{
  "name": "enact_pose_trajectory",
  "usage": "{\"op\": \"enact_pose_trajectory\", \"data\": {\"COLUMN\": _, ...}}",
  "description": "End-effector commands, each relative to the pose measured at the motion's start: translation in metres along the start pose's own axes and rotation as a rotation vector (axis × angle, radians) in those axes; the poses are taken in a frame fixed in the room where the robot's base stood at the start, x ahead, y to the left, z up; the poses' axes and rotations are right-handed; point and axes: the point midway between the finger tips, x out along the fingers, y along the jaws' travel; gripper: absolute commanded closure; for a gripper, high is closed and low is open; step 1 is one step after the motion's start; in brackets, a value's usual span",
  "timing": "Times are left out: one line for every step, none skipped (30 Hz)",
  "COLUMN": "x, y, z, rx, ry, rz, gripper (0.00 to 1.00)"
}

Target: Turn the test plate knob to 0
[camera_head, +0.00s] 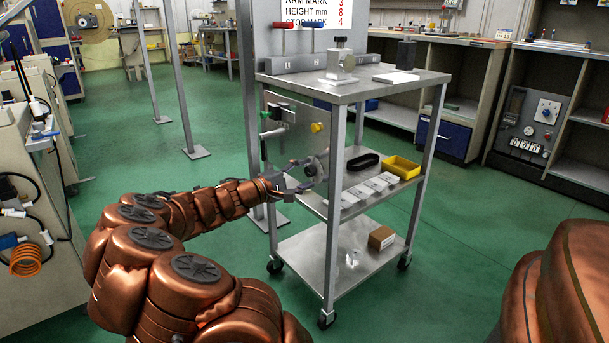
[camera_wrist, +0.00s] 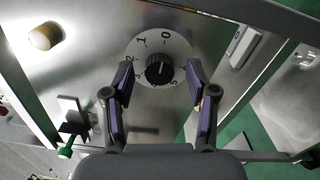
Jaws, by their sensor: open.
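The test plate (camera_head: 284,142) is a bare metal panel on the left side of the wheeled cart. Its black knob (camera_wrist: 159,69) sits on a round white dial (camera_wrist: 180,48) with dark figures; a 0 shows at the dial's upper edge. A light mark shows on the knob, but its exact pointing is too small to read. My gripper (camera_wrist: 159,65) is open, with one finger on each side of the knob and gaps showing. In the head view my gripper (camera_head: 301,172) is at the plate's lower right, hiding part of the dial.
The cart's front post (camera_head: 336,160) is close right of my gripper. The cart's shelves hold a yellow tray (camera_head: 403,167) and a brown box (camera_head: 381,238).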

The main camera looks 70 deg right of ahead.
Motion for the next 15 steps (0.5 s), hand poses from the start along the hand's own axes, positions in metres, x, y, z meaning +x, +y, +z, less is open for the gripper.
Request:
{"op": "enact_pose_trajectory", "data": {"x": 0.000, "y": 0.000, "z": 0.000, "rx": 0.000, "ry": 0.000, "rz": 0.000, "gripper": 0.43}}
{"op": "enact_pose_trajectory", "data": {"x": 0.000, "y": 0.000, "z": 0.000, "rx": 0.000, "ry": 0.001, "rz": 0.000, "gripper": 0.43}}
{"op": "enact_pose_trajectory", "data": {"x": -0.001, "y": 0.000, "z": 0.000, "rx": 0.000, "ry": 0.001, "rz": 0.001, "gripper": 0.43}}
{"op": "enact_pose_trajectory", "data": {"x": -0.001, "y": 0.000, "z": -0.001, "rx": 0.000, "ry": 0.001, "rz": 0.001, "gripper": 0.43}}
{"op": "enact_pose_trajectory", "data": {"x": -0.003, "y": 0.000, "z": -0.001, "rx": 0.000, "ry": 0.002, "rz": 0.001, "gripper": 0.43}}
{"op": "enact_pose_trajectory", "data": {"x": -0.004, "y": 0.001, "z": -0.001, "rx": -0.001, "ry": 0.003, "rz": 0.001, "gripper": 0.43}}
{"op": "enact_pose_trajectory", "data": {"x": -0.006, "y": 0.001, "z": -0.001, "rx": -0.001, "ry": 0.003, "rz": 0.001, "gripper": 0.43}}
{"op": "enact_pose_trajectory", "data": {"x": -0.009, "y": 0.001, "z": -0.001, "rx": -0.001, "ry": 0.003, "rz": 0.001, "gripper": 0.43}}
{"op": "enact_pose_trajectory", "data": {"x": -0.013, "y": 0.001, "z": -0.001, "rx": -0.001, "ry": 0.004, "rz": 0.001, "gripper": 0.43}}
{"op": "enact_pose_trajectory", "data": {"x": -0.016, "y": 0.001, "z": -0.002, "rx": -0.001, "ry": 0.005, "rz": 0.001, "gripper": 0.43}}
{"op": "enact_pose_trajectory", "data": {"x": -0.019, "y": 0.000, "z": -0.002, "rx": -0.001, "ry": 0.005, "rz": 0.001, "gripper": 0.43}}
{"op": "enact_pose_trajectory", "data": {"x": -0.025, "y": 0.000, "z": -0.001, "rx": -0.001, "ry": 0.005, "rz": 0.001, "gripper": 0.43}}
{"op": "enact_pose_trajectory", "data": {"x": -0.029, "y": 0.000, "z": -0.001, "rx": -0.002, "ry": 0.006, "rz": 0.001, "gripper": 0.43}}
{"op": "enact_pose_trajectory", "data": {"x": -0.033, "y": 0.000, "z": -0.001, "rx": -0.002, "ry": 0.005, "rz": 0.001, "gripper": 0.43}}
{"op": "enact_pose_trajectory", "data": {"x": -0.039, "y": 0.000, "z": -0.001, "rx": -0.002, "ry": 0.005, "rz": 0.002, "gripper": 0.43}}
